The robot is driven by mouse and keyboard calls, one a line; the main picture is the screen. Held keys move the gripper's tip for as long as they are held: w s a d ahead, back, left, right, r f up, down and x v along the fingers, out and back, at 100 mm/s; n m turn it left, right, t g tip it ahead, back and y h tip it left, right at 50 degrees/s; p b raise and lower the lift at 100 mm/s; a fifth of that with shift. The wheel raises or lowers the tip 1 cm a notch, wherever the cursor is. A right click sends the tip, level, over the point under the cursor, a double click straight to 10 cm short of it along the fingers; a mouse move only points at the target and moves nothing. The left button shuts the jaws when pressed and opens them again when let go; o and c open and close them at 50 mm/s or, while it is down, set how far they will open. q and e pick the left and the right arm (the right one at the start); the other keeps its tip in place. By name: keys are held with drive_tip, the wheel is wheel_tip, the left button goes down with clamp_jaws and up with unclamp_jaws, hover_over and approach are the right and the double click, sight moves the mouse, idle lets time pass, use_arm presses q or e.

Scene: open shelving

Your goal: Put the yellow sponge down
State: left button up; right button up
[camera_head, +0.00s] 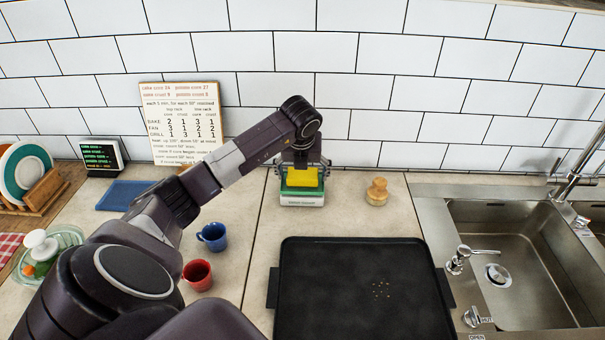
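The yellow sponge (303,177) is at the back middle of the counter, near the tiled wall. My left gripper (303,170) points down over it, with a finger on each side of it, and seems closed on it. The sponge is right above or on a green and white item (302,195); I cannot tell whether the two touch. The gripper hides the upper part of the sponge. My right gripper is not in view.
A black griddle tray (360,285) fills the front middle. A wooden brush (377,191) stands right of the sponge. A sink (520,250) is at right. A blue mug (212,236) and red mug (198,274) stand by my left arm. A sign (180,120) leans on the wall.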

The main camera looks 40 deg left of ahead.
use_arm(q)
drive_tip(key=shift+r, duration=0.15)
drive_tip(key=shift+r, duration=0.2)
drive_tip(key=b+v, duration=0.2)
drive_tip(key=v, duration=0.9)
drive_tip(key=shift+r+b, duration=0.3)
drive_tip(key=shift+r, duration=0.05)
drive_tip(key=shift+d, duration=0.1)
drive_tip(key=shift+s+f, duration=0.1)
drive_tip(key=shift+s, duration=0.05)
